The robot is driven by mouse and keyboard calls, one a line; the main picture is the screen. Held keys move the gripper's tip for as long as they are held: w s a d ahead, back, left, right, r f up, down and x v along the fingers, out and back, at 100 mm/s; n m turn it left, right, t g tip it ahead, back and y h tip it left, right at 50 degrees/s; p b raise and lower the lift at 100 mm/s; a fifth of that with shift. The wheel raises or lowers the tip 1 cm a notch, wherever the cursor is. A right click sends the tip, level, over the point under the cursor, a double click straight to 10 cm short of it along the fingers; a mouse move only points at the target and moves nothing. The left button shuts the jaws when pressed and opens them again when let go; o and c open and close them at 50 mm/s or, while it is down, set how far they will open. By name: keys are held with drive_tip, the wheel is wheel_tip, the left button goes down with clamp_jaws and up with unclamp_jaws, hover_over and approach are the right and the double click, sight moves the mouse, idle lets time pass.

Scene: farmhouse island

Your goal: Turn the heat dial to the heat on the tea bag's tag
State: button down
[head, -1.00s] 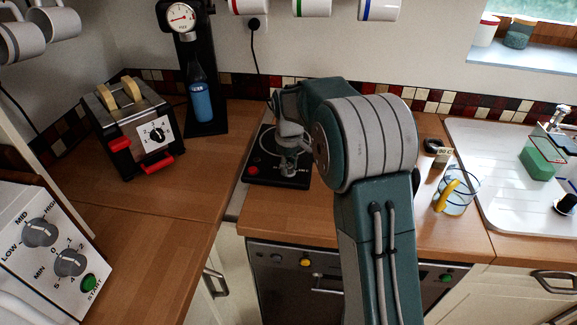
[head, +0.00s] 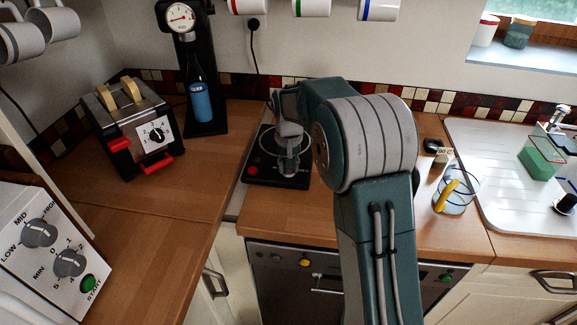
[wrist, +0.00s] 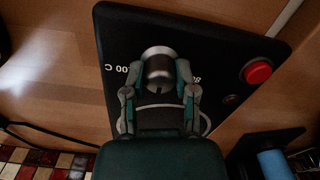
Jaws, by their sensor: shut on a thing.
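The heat dial (wrist: 158,66), a round metal knob, sits on the black hot plate unit (wrist: 225,50). My gripper (wrist: 157,82) has a finger on each side of the dial and is shut on it. In the head view my gripper (head: 289,168) reaches down onto the front of the black unit (head: 263,172) and largely hides the dial. In the wrist view, a partly covered mark ending in "00 C" is left of the dial, and another, perhaps "80", is right. The tea bag's tag (head: 443,156) stands by the glass mug (head: 462,196); its writing is too small to read surely.
A red button (wrist: 258,72) is on the unit near the dial. A toaster (head: 130,125) and a stand with a gauge and a blue-labelled bottle (head: 201,100) are to the left. A white sink drainer (head: 490,160) is at right. Counter in front of the toaster is clear.

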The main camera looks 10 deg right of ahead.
drive_tip(key=shift+s+f, duration=0.1)
drive_tip(key=shift+f, duration=0.15)
idle(0.3)
drive_tip(key=shift+c, duration=2)
unclamp_jaws()
drive_tip(key=shift+a+r, duration=0.1)
drive_tip(key=shift+r, duration=0.1)
wheel_tip(320, 180, up, 12)
